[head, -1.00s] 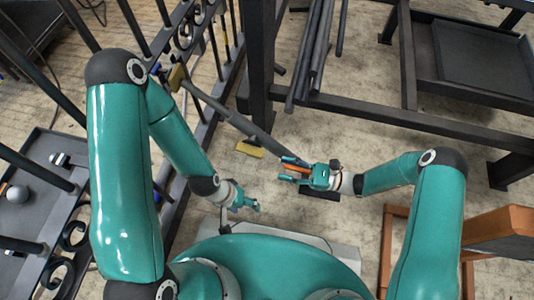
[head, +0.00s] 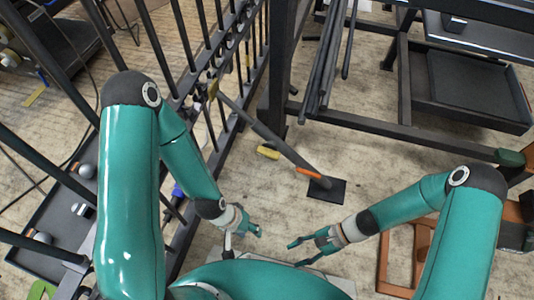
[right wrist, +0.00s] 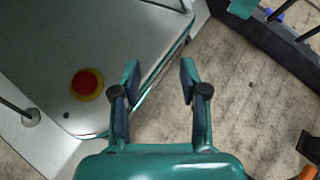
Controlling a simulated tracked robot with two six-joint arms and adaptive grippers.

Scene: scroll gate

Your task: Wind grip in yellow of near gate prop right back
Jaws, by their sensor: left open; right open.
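The near gate prop (head: 262,130) is a dark bar slanting from the gate (head: 232,62) down to a black floor plate (head: 326,190). An orange band (head: 309,173) sits near its lower end. A yellow piece (head: 213,90) is at its upper end by the gate. A yellow block (head: 268,152) lies on the floor beside the bar. My right gripper (head: 297,253) is open and empty, below and apart from the prop; in the right wrist view its fingers (right wrist: 158,78) are spread with nothing between them. My left gripper (head: 256,229) is open and empty near my base.
A dark metal frame with several bars (head: 325,65) stands behind the prop. A shelf tray (head: 470,85) is at the right. A brown wooden frame (head: 398,262) stands by my right arm. The floor between prop and my right arm is clear.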

